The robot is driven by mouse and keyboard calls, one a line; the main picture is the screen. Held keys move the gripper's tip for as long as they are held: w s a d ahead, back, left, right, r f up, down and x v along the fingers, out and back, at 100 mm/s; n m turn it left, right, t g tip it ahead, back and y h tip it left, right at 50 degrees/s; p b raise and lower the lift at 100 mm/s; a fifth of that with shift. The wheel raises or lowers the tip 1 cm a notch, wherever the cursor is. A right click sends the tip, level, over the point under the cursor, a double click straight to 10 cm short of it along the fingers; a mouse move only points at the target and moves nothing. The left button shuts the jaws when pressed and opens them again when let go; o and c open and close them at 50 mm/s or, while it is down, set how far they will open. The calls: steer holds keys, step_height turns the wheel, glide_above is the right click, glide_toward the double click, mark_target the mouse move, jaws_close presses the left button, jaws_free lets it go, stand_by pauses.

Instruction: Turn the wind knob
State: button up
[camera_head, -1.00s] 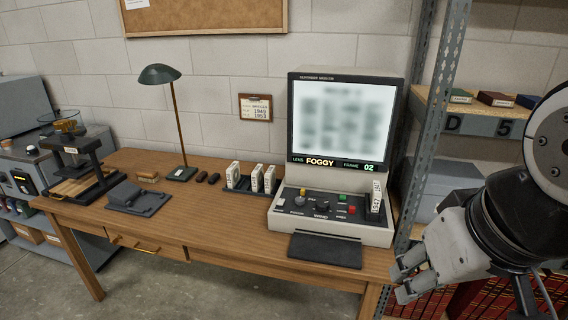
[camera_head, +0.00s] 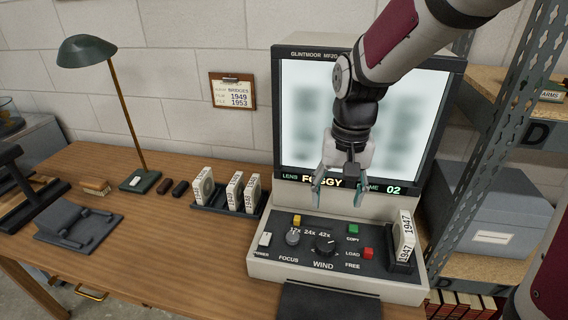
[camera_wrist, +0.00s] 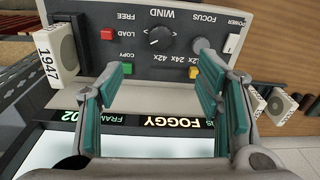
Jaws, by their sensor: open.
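The wind knob (camera_head: 324,245) is a round black dial in the middle of the microfilm reader's control panel (camera_head: 345,262), with "WIND" printed in front of it. In the wrist view the knob (camera_wrist: 160,38) shows upside down with its label, just beyond the fingertips. My gripper (camera_head: 339,190) is open and empty, pointing down in front of the lower screen edge, above and behind the knob. In the wrist view its teal-padded fingers (camera_wrist: 160,85) stand apart, with bare panel between them. The knob is apart from both fingers.
The focus knob (camera_head: 292,237), red button (camera_head: 367,253), green button (camera_head: 353,229) and yellow button (camera_head: 297,220) surround the wind knob. A box marked 1947 (camera_head: 405,238) stands at the panel's right. The screen (camera_head: 300,110) reads FOGGY, frame 02. Boxed reels (camera_head: 234,190) stand left.

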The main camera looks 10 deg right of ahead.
mark_target(326, 243)
steer(key=shift+m+g, duration=0.3)
steer(key=f, duration=0.5)
steer(key=w+f, duration=0.1)
steer(key=f, duration=0.5)
steer(key=w+f+b, duration=0.1)
steer(key=f, duration=0.5)
steer(key=c, duration=1.2)
